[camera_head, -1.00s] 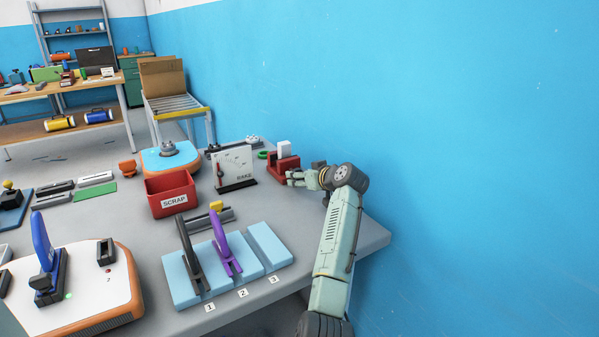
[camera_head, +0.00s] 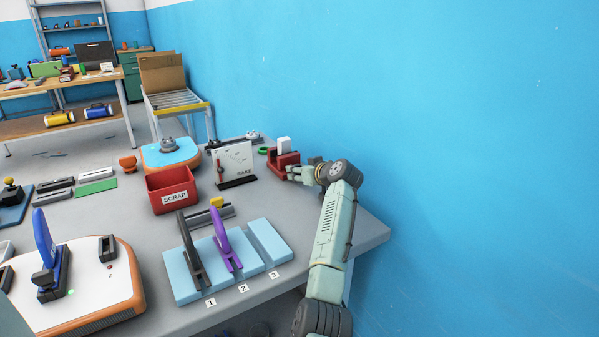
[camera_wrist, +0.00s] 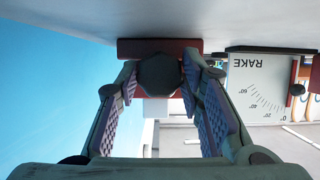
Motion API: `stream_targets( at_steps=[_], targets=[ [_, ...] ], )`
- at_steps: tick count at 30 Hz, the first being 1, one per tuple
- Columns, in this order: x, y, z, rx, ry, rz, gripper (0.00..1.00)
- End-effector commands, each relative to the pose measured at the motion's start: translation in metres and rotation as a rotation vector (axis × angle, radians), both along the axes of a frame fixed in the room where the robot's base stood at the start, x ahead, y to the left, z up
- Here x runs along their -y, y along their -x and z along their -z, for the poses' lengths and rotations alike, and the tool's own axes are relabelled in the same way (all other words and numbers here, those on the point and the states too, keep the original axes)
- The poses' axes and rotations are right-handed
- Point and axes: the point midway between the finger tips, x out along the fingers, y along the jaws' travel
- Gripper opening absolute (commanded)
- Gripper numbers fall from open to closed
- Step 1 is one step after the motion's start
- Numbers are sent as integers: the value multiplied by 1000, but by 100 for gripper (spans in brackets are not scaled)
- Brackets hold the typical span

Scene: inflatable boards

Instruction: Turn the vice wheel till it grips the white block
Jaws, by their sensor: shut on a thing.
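The red vice (camera_head: 281,162) stands at the far right of the bench, near the blue wall. The white block (camera_head: 284,144) stands upright in it, its top above the red jaws. In the wrist view, which looks upside down, the dark faceted vice wheel (camera_wrist: 159,76) is in front of the red vice body (camera_wrist: 190,45), and the white block (camera_wrist: 156,108) shows partly behind it. My gripper (camera_head: 292,173) is at the vice's right side, shut on the wheel with one finger on each side. Whether the jaws touch the block cannot be told.
A white RAKE gauge board (camera_head: 233,163) stands left of the vice, with a red SCRAP bin (camera_head: 171,191) further left. A light blue slotted stand (camera_head: 267,246) with black and purple handled tools is nearer. The blue wall (camera_head: 450,120) lies close on the right.

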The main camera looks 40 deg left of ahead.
Motion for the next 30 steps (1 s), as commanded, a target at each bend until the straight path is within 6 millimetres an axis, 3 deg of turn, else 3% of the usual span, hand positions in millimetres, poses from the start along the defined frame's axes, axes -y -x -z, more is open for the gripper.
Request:
stream_targets(
  at_steps=[8,20,30],
  targets=[
    [0,0,0,-1,1,-1,7],
    [0,0,2,-82,-33,-1,6],
    [1,-2,2,-317,-130,0,6]
  ],
)
